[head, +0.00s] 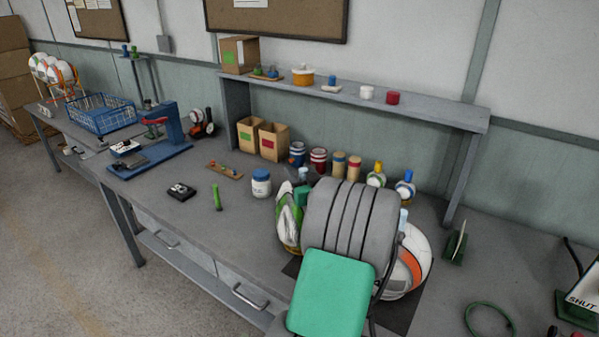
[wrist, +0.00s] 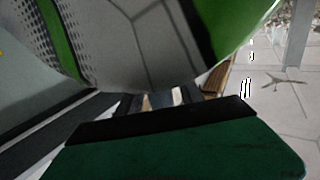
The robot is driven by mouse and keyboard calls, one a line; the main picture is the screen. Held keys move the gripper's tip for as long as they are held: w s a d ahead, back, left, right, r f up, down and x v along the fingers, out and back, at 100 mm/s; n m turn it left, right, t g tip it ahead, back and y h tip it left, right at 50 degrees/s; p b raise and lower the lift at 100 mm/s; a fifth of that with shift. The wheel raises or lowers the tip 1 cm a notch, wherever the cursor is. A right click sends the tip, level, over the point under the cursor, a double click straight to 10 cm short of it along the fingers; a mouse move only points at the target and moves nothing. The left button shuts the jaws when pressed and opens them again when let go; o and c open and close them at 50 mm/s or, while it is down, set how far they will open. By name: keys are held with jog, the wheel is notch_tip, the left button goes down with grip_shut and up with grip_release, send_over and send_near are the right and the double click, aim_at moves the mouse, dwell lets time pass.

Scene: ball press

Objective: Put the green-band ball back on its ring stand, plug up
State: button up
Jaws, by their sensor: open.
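The green-band ball (head: 288,218), white with green panels, is on the workbench left of my arm's grey ribbed link, which hides part of it. In the wrist view the ball (wrist: 150,45) fills the upper middle, very close, with green bands at left and right. My gripper (wrist: 175,118) is open beside the ball; its green, black-edged part spans the bottom of the wrist view. I cannot tell whether it touches the ball. The ball's plug and its ring stand cannot be made out; my arm covers much of that area.
A white ball with an orange band (head: 412,262) sits right of my arm, near a dark mat (head: 402,318). A white jar with a blue lid (head: 261,182) and a green marker-like object (head: 217,197) stand to the left. A shelf (head: 430,112) runs behind.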

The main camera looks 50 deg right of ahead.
jog(key=b+v, duration=0.3)
jog(key=v, duration=0.8)
jog(key=shift+s+b, duration=0.15)
jog(key=shift+b, duration=0.15)
jog(key=shift+s+a+r, duration=0.15)
jog(key=shift+s+a, duration=0.15)
